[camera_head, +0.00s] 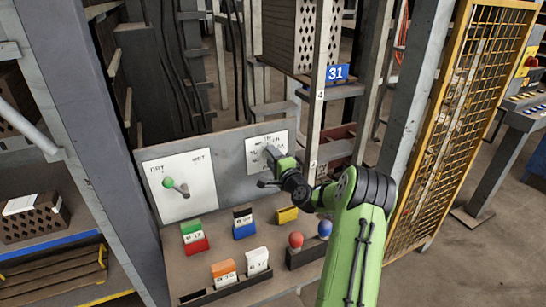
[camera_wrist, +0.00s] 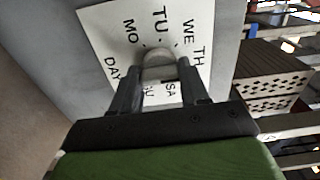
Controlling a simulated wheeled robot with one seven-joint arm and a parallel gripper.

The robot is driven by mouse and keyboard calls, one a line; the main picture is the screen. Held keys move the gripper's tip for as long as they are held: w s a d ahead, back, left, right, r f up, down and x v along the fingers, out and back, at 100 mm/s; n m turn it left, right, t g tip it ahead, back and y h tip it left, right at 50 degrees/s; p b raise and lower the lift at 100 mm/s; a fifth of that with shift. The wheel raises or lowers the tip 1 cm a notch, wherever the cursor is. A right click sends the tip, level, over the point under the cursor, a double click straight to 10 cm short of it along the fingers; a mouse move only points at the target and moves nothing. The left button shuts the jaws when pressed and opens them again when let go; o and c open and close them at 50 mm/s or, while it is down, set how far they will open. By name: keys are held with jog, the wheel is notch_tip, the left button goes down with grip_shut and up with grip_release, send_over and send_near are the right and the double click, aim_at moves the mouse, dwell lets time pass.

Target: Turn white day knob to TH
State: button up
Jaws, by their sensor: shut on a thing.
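The white day panel (camera_head: 257,160) is mounted on a grey upright board. In the wrist view the panel (camera_wrist: 100,25) fills the upper middle, with MO, TU, WE, TH, SA, SU and DAY lettered around the knob; part of the lower lettering is hidden by my fingers. The pale day knob (camera_wrist: 158,58) sits between my fingertips. My gripper (camera_wrist: 160,70) is shut on it, one finger on each side. In the head view my gripper (camera_head: 274,163) is at the panel and covers much of it. I cannot tell which day the knob points at.
A DRY/WET panel with a green-tipped lever (camera_head: 169,183) is to the left. Below stand coloured labelled blocks (camera_head: 194,238), a yellow block (camera_head: 287,215), a red ball (camera_head: 296,240) and a blue ball (camera_head: 324,229). A metal post (camera_head: 317,100) rises close right of the day panel.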

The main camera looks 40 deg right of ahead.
dwell(0.5)
jog(key=o, duration=1.1)
jog(key=shift+c, duration=0.2)
jog(key=b+v, duration=0.3)
jog(key=v, duration=1.2)
jog(key=shift+s, duration=0.35)
jog(key=shift+a, duration=0.15)
